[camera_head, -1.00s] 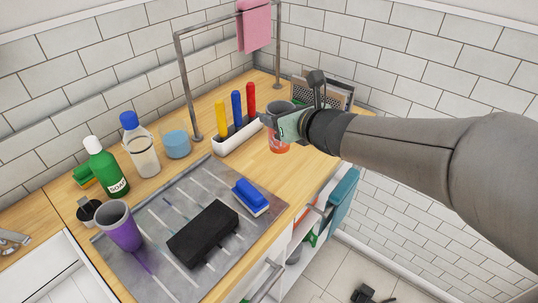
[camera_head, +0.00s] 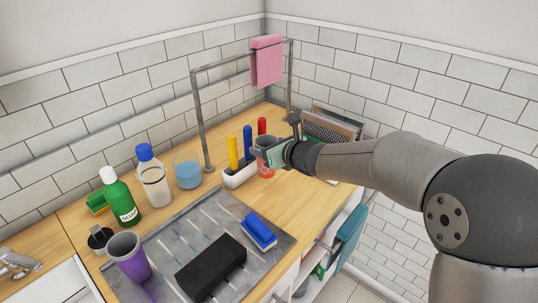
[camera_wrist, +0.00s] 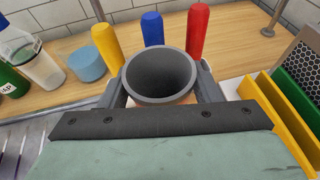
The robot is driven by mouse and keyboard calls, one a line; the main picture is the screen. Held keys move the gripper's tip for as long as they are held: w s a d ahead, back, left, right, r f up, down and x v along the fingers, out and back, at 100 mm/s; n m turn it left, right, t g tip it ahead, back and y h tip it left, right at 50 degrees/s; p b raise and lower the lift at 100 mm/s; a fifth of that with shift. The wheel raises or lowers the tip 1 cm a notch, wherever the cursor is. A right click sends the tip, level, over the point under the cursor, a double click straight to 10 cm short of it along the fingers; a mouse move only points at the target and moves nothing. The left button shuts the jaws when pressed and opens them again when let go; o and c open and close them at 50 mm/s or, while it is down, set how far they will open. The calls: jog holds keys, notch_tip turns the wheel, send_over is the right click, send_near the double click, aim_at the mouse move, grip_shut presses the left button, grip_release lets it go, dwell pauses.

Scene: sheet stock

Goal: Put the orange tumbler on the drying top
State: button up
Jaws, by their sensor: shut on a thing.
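The orange tumbler (camera_head: 266,172) has a grey rim and inside and is upright in my gripper (camera_head: 274,156). In the wrist view its open grey mouth (camera_wrist: 160,72) is between the two fingers, which are shut on it. I cannot tell whether its base touches the wooden counter. The drying top is a grey grooved sheet (camera_head: 165,250) at the front of the counter, nearer the camera than the tumbler. On it are a purple tumbler (camera_head: 129,257), a black block (camera_head: 212,267) and a blue brush or sponge (camera_head: 259,231).
A white holder (camera_head: 238,177) with yellow, blue and red sticks stands just beside the tumbler. A blue cup (camera_head: 187,171), a clear bottle (camera_head: 155,185) and green soap (camera_head: 119,200) line the back. A metal rail (camera_head: 199,115) rises behind. The sheet's right part has bare room.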

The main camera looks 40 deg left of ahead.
jog(key=shift+w+a+f, duration=0.2)
jog(key=shift+w+f, duration=0.2)
jog(key=shift+f, duration=0.1)
jog(key=shift+w+f, duration=0.15)
jog(key=shift+f, duration=1.55)
jog(key=shift+f+b, duration=0.2)
jog(key=shift+b, duration=0.1)
jog(key=o, duration=1.1)
jog(key=shift+o, duration=0.2)
jog(key=shift+r, duration=0.1)
jog(key=shift+r+p, duration=0.25)
jog(key=shift+p, duration=0.2)
jog(key=b+v, duration=0.2)
jog(key=v, duration=1)
jog(key=shift+f, duration=0.2)
